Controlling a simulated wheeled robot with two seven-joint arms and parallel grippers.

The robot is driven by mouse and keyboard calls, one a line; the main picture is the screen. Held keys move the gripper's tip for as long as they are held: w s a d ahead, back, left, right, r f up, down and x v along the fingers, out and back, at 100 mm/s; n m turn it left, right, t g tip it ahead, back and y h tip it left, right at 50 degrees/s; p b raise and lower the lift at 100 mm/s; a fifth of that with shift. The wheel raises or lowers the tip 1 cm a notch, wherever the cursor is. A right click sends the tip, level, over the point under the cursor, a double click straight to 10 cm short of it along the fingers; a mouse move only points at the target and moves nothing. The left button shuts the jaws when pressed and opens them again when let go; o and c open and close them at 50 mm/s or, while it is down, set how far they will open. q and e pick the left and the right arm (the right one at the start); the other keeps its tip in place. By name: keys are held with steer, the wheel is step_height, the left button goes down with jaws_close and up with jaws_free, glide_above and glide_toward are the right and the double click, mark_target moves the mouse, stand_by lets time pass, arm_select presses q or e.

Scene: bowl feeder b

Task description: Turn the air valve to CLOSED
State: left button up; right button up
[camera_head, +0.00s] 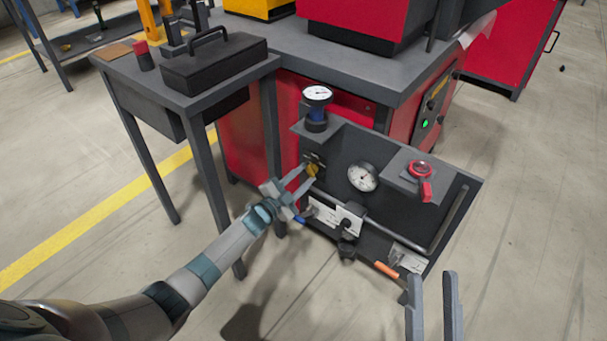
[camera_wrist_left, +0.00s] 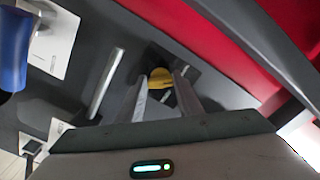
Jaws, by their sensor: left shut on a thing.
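A dark panel (camera_head: 335,155) on the front of the machine carries the valve parts. A small yellow knob (camera_head: 313,170) sits at its upper left, and it also shows in the left wrist view (camera_wrist_left: 160,77). My left gripper (camera_head: 307,176) reaches it from the lower left, with its two fingers closed on either side of the knob. The fingers hide part of it, and I cannot read a position mark. A blue handle (camera_head: 301,219) is below, also at the left of the wrist view (camera_wrist_left: 13,48). My right gripper (camera_head: 432,285) is open and empty at the lower right.
The panel also bears a round gauge (camera_head: 363,177), a red handle (camera_head: 424,181), a black knob (camera_head: 347,226) and an orange handle (camera_head: 387,270). A blue-bodied gauge (camera_head: 317,105) stands above the knob. A grey side table (camera_head: 185,95) stands left.

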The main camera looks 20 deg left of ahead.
arm_select(q)
steer(key=shift+n, duration=0.6)
arm_select(e)
steer(key=shift+s+a+f+g, duration=0.1)
steer(key=shift+a+f+g, duration=0.2)
steer(key=shift+f, duration=0.1)
arm_select(q)
steer(key=o, duration=1)
arm_select(e)
steer(key=shift+f, duration=0.1)
arm_select(q)
steer(key=shift+o, duration=0.2)
steer(key=shift+s, duration=0.1)
steer(key=p+v, duration=0.3)
steer(key=v, duration=1.4)
steer(key=shift+s+p, duration=0.15)
steer(key=shift+p, duration=0.25)
arm_select(e)
steer(key=w+f+g+h, duration=0.2)
steer(key=w+f+g, duration=0.2)
steer(key=f+g, duration=0.3)
steer(key=shift+f, duration=2.05)
